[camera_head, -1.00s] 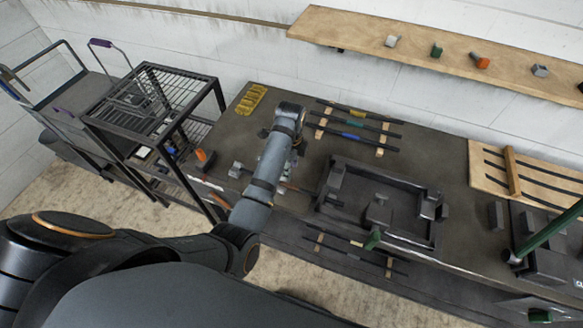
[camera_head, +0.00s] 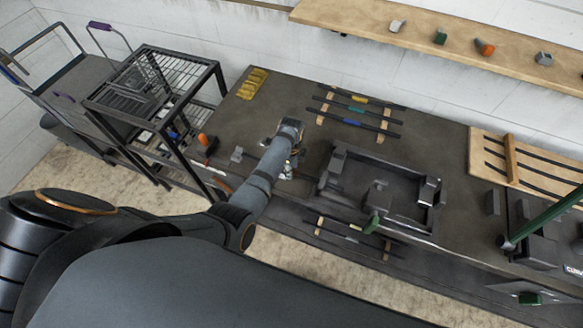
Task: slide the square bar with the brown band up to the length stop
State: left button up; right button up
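My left arm reaches in from the left over the bench. Its wrist hides most of the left gripper (camera_head: 288,166), which points down near the front left of the bench; its fingers are too small and covered to read. Under and beside it are small grey metal fittings (camera_head: 237,155), partly hidden by my arm. I cannot make out a bar with a brown band, nor tell which fitting is the length stop. Dark bars with yellow (camera_head: 359,99), teal and blue bands lie on wooden strips at the back. My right gripper is not in view.
A dark framed fixture (camera_head: 338,150) stands mid-bench, right of the gripper. A black wire cart (camera_head: 150,100) stands left.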

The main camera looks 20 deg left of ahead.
pick_arm(q)
grip_shut()
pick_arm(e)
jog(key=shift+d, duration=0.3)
pick_arm(q)
jog(key=shift+o, duration=0.6)
grip_release()
notch_tip(320, 180, up, 12)
